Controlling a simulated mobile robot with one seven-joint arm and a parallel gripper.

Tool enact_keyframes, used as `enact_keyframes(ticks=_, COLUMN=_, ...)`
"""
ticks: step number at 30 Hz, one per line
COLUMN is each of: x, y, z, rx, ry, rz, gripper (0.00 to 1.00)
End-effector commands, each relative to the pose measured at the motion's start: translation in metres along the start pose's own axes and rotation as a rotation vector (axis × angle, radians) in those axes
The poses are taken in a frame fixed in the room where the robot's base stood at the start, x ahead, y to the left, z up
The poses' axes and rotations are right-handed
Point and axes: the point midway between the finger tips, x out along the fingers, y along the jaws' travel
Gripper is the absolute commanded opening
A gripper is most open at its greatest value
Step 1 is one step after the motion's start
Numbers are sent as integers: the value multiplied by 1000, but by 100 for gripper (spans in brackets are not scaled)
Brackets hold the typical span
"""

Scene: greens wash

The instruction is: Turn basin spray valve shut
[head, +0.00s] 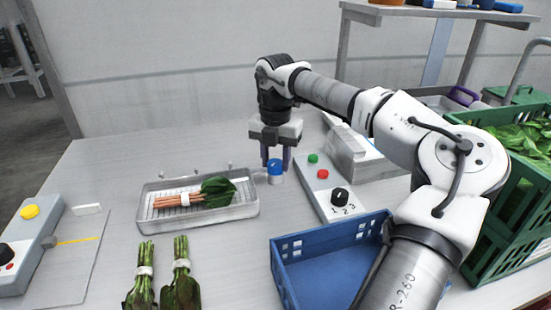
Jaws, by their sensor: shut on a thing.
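The spray valve has a blue round knob (275,166) on a pale base, at the back right corner of the shallow metal basin (253,210). My gripper (276,163) points straight down over the valve, with its dark fingers on either side of the blue knob, shut on it. The basin has a wire rack with one banded bunch of greens (216,192) lying on it. Whether water is running cannot be told. The valve's turned position cannot be read from here.
A control box (323,184) with green, red and black controls stands right of the valve. A blue crate (335,250) is in front of it, and a green crate of leaves (505,225) is at right. Two bunches (181,280) lie in front; another panel (28,250) is at left.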

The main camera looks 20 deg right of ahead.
Motion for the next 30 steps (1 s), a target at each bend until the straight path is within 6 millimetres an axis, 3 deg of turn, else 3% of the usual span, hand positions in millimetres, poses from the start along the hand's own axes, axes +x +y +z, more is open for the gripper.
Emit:
enact_keyframes(ticks=4, x=0, y=0, z=0, rx=2, ry=0, rz=1, gripper=13)
enact_keyframes(ticks=5, x=0, y=0, z=0, rx=2, ry=0, rz=1, gripper=38)
enact_keyframes(ticks=9, x=0, y=0, z=0, rx=1, ry=0, rz=1, gripper=57)
enact_keyframes(ticks=20, x=-4, y=0, z=0, rx=0, ry=-2, rz=1, gripper=57)
enact_keyframes(ticks=25, x=-28, y=0, z=0, rx=2, ry=-3, rz=1, gripper=57)
enact_keyframes(ticks=30, x=-69, y=0, z=1, rx=2, ry=-4, rz=1, gripper=57)
